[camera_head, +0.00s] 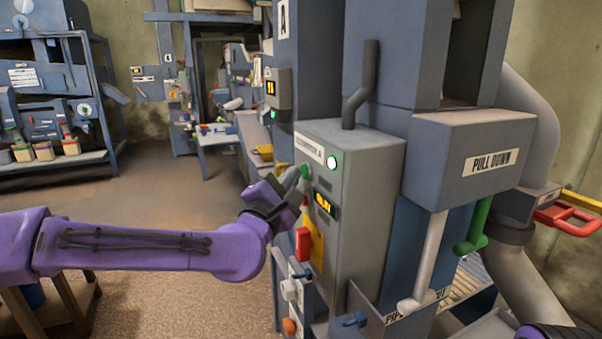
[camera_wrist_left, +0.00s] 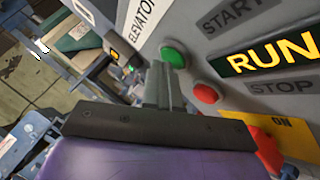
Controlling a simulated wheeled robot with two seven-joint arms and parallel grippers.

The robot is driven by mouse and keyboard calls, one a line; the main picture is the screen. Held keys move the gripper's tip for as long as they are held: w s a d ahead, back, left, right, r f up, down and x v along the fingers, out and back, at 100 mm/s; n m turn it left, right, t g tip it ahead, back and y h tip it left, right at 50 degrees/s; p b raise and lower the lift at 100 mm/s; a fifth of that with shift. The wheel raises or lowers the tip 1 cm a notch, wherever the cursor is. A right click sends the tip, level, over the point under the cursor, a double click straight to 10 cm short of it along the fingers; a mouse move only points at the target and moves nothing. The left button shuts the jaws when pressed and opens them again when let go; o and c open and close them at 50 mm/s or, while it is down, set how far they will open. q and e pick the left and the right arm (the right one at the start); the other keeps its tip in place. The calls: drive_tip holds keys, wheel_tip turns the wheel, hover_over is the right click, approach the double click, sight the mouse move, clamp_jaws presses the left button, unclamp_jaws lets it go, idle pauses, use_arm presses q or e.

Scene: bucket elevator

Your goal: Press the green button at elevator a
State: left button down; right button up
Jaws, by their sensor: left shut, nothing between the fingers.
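The elevator control box (camera_head: 365,190) is grey, with a nameplate reading "ELEVATOR" in the left wrist view. Its green button (camera_head: 304,170) sits below the nameplate; the left wrist view shows it close up (camera_wrist_left: 174,57). A red button (camera_wrist_left: 206,93) sits beside it, near a lit RUN display (camera_wrist_left: 272,54) between the START and STOP labels. My left gripper (camera_head: 297,174) is shut and empty, its fingertips (camera_wrist_left: 160,68) right at the green button. The fingers partly cover the button's edge, and I cannot tell whether they touch it. My right gripper is out of view.
Below are a red switch (camera_head: 303,244) and a yellow plate (camera_head: 316,246). A "PULL DOWN" housing (camera_head: 470,160) with a green handle (camera_head: 476,228) stands right. Open floor (camera_head: 160,190) lies behind my left arm.

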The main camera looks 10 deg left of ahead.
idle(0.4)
use_arm(q)
drive_tip(key=shift+s+a, duration=0.45)
drive_tip(key=shift+a, duration=0.2)
drive_tip(key=shift+a, duration=0.1)
drive_tip(key=s+a, duration=0.1)
drive_tip(key=a, duration=0.1)
drive_tip(key=s+a, duration=0.1)
drive_tip(key=a, duration=0.1)
drive_tip(key=shift+s, duration=0.4)
